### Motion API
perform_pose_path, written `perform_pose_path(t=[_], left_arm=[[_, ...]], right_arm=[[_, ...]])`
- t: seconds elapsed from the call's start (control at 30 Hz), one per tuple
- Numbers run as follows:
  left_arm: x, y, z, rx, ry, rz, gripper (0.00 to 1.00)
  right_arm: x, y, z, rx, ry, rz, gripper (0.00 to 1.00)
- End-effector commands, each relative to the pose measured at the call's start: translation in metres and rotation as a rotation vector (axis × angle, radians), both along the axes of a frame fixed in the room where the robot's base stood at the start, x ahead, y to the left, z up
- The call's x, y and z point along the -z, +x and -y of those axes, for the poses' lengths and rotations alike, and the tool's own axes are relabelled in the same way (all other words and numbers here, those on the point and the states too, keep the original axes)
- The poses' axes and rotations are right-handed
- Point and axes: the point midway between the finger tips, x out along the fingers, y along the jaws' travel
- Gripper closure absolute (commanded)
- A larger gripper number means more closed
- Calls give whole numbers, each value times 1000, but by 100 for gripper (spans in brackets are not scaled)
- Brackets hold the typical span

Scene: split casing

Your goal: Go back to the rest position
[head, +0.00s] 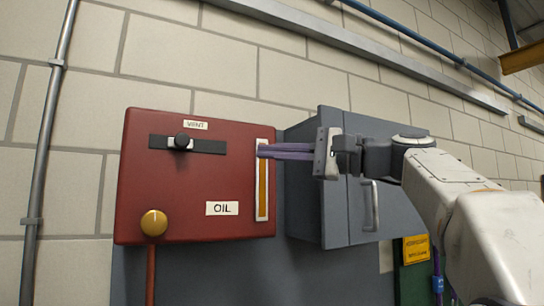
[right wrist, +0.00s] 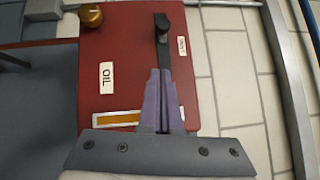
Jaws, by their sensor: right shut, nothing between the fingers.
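My right gripper (head: 262,151) reaches in from the right in the head view, its purple fingers closed together and empty. The fingertips are in front of the right edge of the red casing (head: 140,205), by the upper part of the oil gauge strip (head: 262,190). I cannot tell whether they touch it. In the right wrist view the closed fingers (right wrist: 160,75) point across the red casing (right wrist: 125,60) toward the dark vent slide. My left gripper is in neither view.
The casing carries a vent slide with a black knob (head: 182,141), an OIL label (head: 222,208) and a yellow knob (head: 154,223). A grey cabinet (head: 330,215) with a handle stands behind my right arm. A grey pipe (head: 45,150) runs up the brick wall at left.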

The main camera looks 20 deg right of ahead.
Motion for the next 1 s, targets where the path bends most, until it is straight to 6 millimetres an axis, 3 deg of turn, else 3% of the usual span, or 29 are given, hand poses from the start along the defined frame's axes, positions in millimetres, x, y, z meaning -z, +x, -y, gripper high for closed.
perform_pose_path(t=[0.43, 0.57, 0.67, 0.8, 0.87, 1.0], left_arm=[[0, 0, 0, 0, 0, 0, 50], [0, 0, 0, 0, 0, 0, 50], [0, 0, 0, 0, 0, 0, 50], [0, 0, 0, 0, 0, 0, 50], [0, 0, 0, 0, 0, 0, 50], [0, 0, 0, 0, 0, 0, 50]], right_arm=[[0, 1, -1, 0, -1, -1, 100], [20, 9, -12, -5, -25, -40, 100], [62, 20, -36, -18, -91, -115, 100], [154, 23, -85, -71, -274, -240, 100], [195, 15, -105, -105, -372, -279, 100], [290, -21, -142, -213, -625, -335, 100]])
